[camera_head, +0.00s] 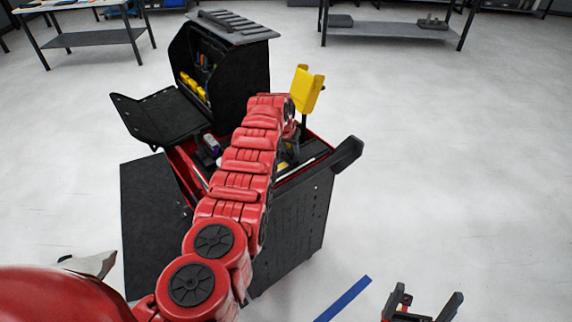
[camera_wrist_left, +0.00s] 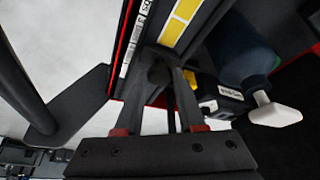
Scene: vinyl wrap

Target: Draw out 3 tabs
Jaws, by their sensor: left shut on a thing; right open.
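My left arm reaches over the open black and red tool cart (camera_head: 300,215). In the head view its gripper is mostly hidden behind the arm. In the left wrist view the left gripper (camera_wrist_left: 168,75) is shut on a small dark part beside a red-edged panel (camera_wrist_left: 130,45) with yellow and white labels (camera_wrist_left: 180,22). I cannot tell whether this part is a tab; the fingers cover much of it. No tab can be clearly told apart in either view. My right gripper (camera_head: 421,300) is open and empty at the bottom right, away from the cart.
A dark bottle with a white nozzle (camera_wrist_left: 274,115) and a black labelled box (camera_wrist_left: 222,97) lie close right of the left gripper. A yellow holder (camera_head: 307,90) rises at the cart's back. A blue strip (camera_head: 343,299) lies on the floor.

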